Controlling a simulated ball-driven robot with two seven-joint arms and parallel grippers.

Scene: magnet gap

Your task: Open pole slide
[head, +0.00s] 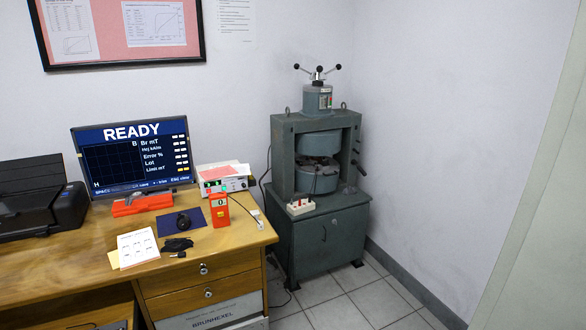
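The grey-green magnet press (283,165) stands on its cabinet (325,238) in the corner, right of the desk. Two round pole blocks sit inside its frame, the upper block (319,143) above the lower block (317,184). Darker parts show in the narrow gap between them; how wide it is, I cannot tell. A three-armed handle with black knobs (318,74) tops the column. Small levers (358,166) stick out on the right side. I cannot tell which part is the pole slide. Neither of my grippers is in the head view.
The wooden desk (220,245) at left holds a monitor reading READY (135,157), a printer (38,197), an orange handheld meter (220,211) and a white instrument (222,180). A small socket box (300,207) sits on the cabinet's front edge. Tiled floor (372,300) in front is clear.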

